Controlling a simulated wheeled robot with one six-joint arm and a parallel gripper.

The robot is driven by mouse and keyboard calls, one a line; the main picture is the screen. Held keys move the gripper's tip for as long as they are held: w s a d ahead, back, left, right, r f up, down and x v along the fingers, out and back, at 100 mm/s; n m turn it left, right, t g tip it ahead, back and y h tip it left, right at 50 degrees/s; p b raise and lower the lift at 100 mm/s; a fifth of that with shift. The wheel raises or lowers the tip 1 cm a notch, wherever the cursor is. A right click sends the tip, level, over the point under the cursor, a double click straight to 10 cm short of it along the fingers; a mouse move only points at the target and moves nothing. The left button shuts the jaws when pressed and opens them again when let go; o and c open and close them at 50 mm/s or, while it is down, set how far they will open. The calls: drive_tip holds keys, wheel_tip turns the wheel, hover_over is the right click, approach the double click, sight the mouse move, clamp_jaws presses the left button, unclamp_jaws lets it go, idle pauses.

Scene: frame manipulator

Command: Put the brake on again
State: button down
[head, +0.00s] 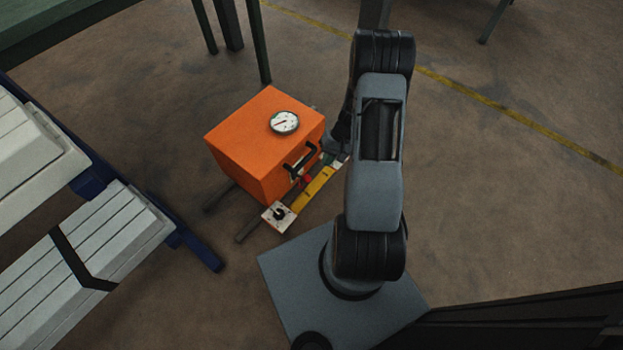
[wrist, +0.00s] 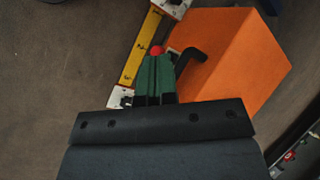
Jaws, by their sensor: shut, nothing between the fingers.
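An orange box (head: 262,150) with a round dial on top stands on the floor left of my arm. It fills the right of the wrist view (wrist: 235,60). A black bent handle (head: 301,162) sticks out from its side, also seen in the wrist view (wrist: 190,58). A small red knob (wrist: 157,50) sits by the yellow bar, and shows in the head view (head: 308,178). My gripper (wrist: 157,62) has its green fingers together and empty, tips right at the red knob. I cannot tell whether they touch. The brake is not clearly identifiable.
A yellow bar (head: 314,189) runs along the box, with a white plate (head: 278,215) bearing a black knob at one end. White slatted benches (head: 90,245) with blue legs stand left. A green table (head: 60,25) is at upper left. Floor on the right is clear.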

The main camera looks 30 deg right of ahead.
wheel_tip(320, 180, down, 10)
drive_tip(key=w+d+t+y+b, duration=0.1)
drive_tip(key=w+d+b, duration=0.1)
drive_tip(key=shift+w+d+n+t+p, duration=0.1)
drive_tip(key=shift+w+d+n+t, duration=0.2)
drive_tip(key=shift+w+n, duration=0.5)
drive_tip(key=shift+w+d+n+t+p, duration=0.1)
drive_tip(key=shift+w+d+n+t, duration=0.1)
drive_tip(key=shift+w+n+t, duration=0.45)
drive_tip(key=shift+w+d+n+t+p, duration=0.15)
drive_tip(key=shift+w+d+n, duration=0.1)
drive_tip(key=shift+w+n, duration=0.65)
drive_tip(key=b, duration=0.3)
approach(303, 178)
drive_tip(key=x, duration=0.3)
drive_tip(key=d+x, duration=0.1)
drive_tip(key=x, duration=0.1)
drive_tip(key=shift+w+f, duration=0.2)
drive_tip(key=shift+f, duration=0.1)
drive_tip(key=shift+s+f+b, duration=0.1)
drive_tip(key=shift+b, duration=0.2)
drive_tip(key=shift+s+d+f+b, duration=0.1)
drive_tip(key=shift+s+f+b, duration=0.1)
drive_tip(key=shift+b, duration=0.15)
